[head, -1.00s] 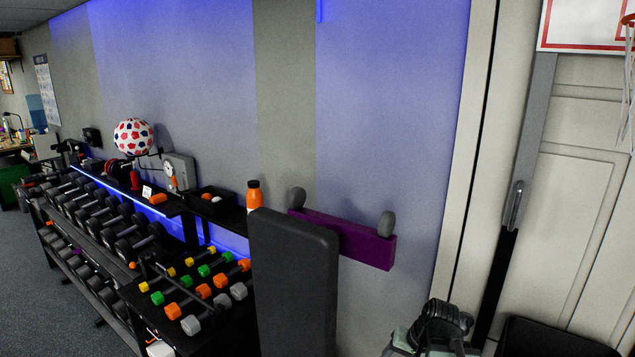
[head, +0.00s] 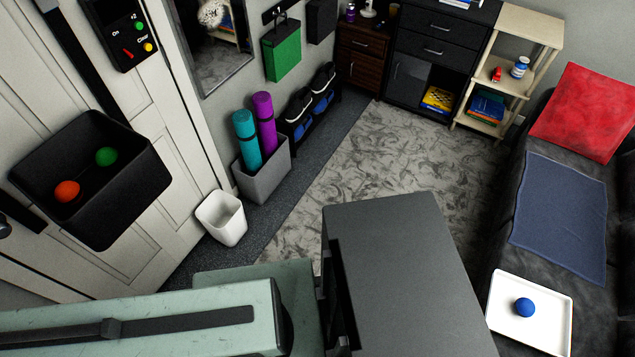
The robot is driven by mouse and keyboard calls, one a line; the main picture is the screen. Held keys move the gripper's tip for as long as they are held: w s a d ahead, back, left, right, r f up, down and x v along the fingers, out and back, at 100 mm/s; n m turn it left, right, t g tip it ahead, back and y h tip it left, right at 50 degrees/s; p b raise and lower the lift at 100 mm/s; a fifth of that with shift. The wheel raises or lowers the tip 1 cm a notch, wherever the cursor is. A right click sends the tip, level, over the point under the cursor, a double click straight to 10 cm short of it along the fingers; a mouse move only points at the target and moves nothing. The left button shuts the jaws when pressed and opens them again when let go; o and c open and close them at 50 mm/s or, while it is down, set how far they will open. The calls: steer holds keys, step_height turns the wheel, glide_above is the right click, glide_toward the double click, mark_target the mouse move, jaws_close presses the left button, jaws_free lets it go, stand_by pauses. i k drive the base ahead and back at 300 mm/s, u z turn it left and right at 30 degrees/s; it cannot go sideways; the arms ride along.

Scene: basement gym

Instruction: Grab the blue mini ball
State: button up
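The blue mini ball (head: 524,307) rests on a white tray (head: 500,334) at the lower right in the head view. The tray lies on a dark couch (head: 478,262), in front of a blue-grey cloth. The ball is in plain view. Pale green parts of my arm cross the bottom left, well to the left of the tray. My gripper's fingertips do not show.
A black bin (head: 140,195) on the door holds an orange and a green ball. A white bin (head: 222,217) and a grey box (head: 262,182) with rolled mats stand by the wall. A patterned rug (head: 390,155) is clear. A dark block hides the bottom centre.

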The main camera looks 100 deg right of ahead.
mark_target(524, 307)
steer(key=u, duration=4.65)
steer(key=i, duration=0.4)
steer(key=u, duration=1.3)
steer(key=k, duration=0.45)
steer(key=u, duration=1.25)
